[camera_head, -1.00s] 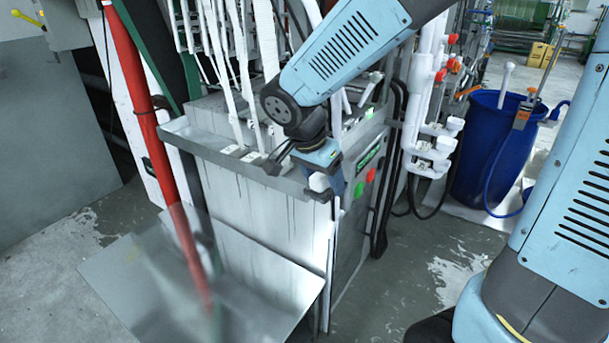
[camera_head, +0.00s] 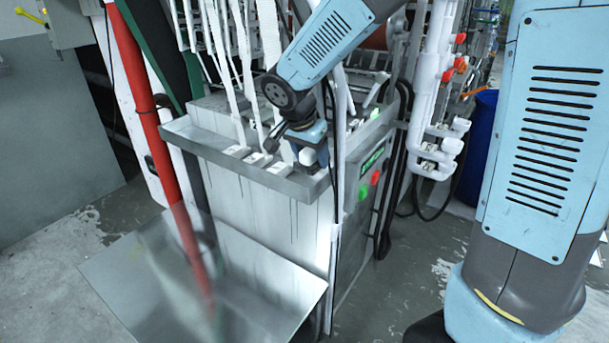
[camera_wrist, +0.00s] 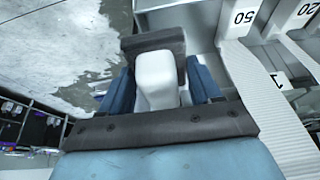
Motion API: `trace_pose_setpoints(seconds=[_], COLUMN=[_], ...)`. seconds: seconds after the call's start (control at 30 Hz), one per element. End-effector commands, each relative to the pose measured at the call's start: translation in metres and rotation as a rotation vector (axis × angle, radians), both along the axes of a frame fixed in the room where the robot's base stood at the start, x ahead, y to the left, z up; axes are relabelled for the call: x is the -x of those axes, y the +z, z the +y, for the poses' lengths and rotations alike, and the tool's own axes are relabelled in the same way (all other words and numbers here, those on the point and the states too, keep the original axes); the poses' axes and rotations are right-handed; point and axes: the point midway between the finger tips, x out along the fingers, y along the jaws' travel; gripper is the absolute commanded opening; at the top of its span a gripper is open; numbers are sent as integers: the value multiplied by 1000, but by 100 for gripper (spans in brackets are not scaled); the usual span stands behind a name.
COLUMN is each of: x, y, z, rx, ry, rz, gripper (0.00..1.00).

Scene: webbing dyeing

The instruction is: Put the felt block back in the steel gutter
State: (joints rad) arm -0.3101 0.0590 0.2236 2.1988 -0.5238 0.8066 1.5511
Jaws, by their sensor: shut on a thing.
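My gripper (camera_head: 308,150) is shut on the felt block (camera_head: 309,158), at the right end of the steel gutter (camera_head: 215,158) on the front of the grey machine. In the wrist view the block's white upright part (camera_wrist: 155,82) is between my two blue fingers, with a dark grey piece (camera_wrist: 152,43) behind it. I cannot tell whether that piece belongs to the block. The gutter also shows at the upper right of the wrist view (camera_wrist: 190,20). Whether the block touches the gutter is hidden.
White webbing strips (camera_head: 240,100) run down to numbered white pieces (camera_wrist: 243,17) in the gutter, close to my gripper's left. A control panel (camera_head: 371,160) and white pipes (camera_head: 432,90) stand on the right. A red pole (camera_head: 150,130) and clear sheet (camera_head: 255,290) are in front.

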Motion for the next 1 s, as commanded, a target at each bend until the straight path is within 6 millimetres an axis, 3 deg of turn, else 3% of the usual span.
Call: trace_pose_setpoints(seconds=[0.2, 0.4, 0.67, 0.87, 1.0], x=[-22, -36, -43, -43, -43], y=[-31, -49, -59, -84, -89], z=[9, 14, 17, 18, 18], rx=[3, 2, 2, 2, 1], ry=[2, 2, 4, 5, 4], rz=[5, 3, 3, 3, 1], gripper=[30, 30, 30, 30, 30])
